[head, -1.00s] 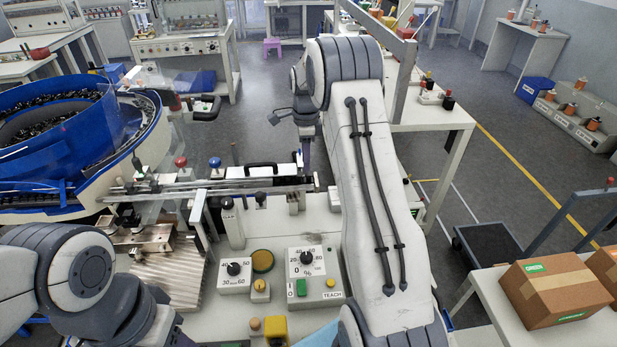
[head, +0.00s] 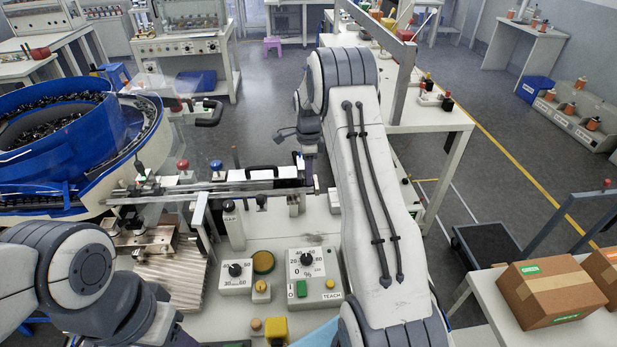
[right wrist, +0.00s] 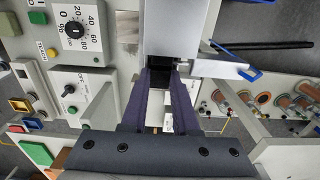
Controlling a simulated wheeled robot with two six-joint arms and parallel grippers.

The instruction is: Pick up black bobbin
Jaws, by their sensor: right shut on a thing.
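My right gripper reaches down beside the rail of the feeder; its dark purple fingers (head: 303,166) show only in part behind my arm in the head view. In the right wrist view the two fingers (right wrist: 162,84) are shut on a small black object (right wrist: 158,76), right under a pale metal block (right wrist: 172,28). Its shape is mostly hidden, so I cannot tell for sure that it is the black bobbin. A separate black spool (head: 447,103) stands on the bench at the right, well away from my gripper. My left arm is at the lower left; its gripper is out of view.
The blue bowl feeder (head: 60,130) stands at the left, with a metal rail (head: 215,191) running towards my right gripper. Control boxes with dials (head: 307,268) stand in front. A carton (head: 548,290) sits on a table at the right.

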